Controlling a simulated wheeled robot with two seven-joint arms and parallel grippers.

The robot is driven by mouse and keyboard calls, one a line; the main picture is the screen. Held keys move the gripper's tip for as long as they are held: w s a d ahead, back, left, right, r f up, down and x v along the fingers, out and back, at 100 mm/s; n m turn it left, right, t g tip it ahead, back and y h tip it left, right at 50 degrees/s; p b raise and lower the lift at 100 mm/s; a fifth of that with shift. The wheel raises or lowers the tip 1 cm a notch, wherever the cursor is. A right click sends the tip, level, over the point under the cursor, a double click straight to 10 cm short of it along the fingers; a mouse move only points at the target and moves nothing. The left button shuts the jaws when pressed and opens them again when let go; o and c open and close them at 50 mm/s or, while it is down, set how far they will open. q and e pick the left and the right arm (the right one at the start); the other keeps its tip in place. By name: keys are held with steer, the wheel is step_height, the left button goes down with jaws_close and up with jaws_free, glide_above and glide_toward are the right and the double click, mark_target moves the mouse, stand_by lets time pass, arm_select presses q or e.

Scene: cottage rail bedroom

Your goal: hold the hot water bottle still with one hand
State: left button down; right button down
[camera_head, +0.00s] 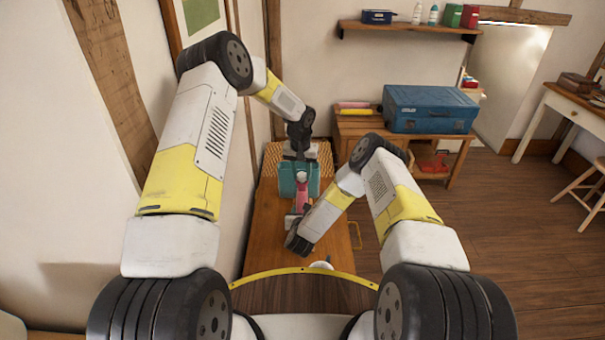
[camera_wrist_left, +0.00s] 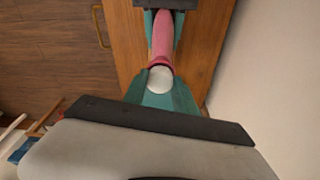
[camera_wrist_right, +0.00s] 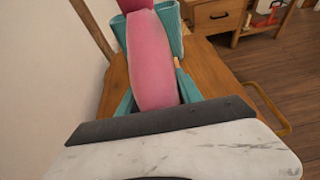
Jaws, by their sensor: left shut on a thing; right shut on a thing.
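The pink hot water bottle (camera_head: 303,192) is between my two grippers, above the wooden top (camera_head: 268,230). Its long body shows in the right wrist view (camera_wrist_right: 152,65), and its neck with a flared collar shows in the left wrist view (camera_wrist_left: 162,45). A round white stopper (camera_wrist_left: 160,79) sits at the collar. My left gripper (camera_head: 300,180), with teal fingers, is shut on the stopper at the far end. My right gripper (camera_head: 297,212) is shut on the bottle's body at the near end, with its teal fingers either side. The bottle's lower end is hidden by the right gripper.
A wall stands close on the left of the wooden top. A yellow handle (camera_head: 355,235) juts from its right side. A blue case (camera_head: 430,108) sits on a low wooden cabinet (camera_head: 357,124) behind. Open floor (camera_head: 500,225) lies to the right.

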arm_select(q)
steer(key=m, duration=0.5)
steer(key=shift+a+m+h, duration=0.1)
steer(key=shift+m+h, duration=0.3)
steer(key=c, duration=1)
jaws_free()
steer(key=shift+r, duration=0.15)
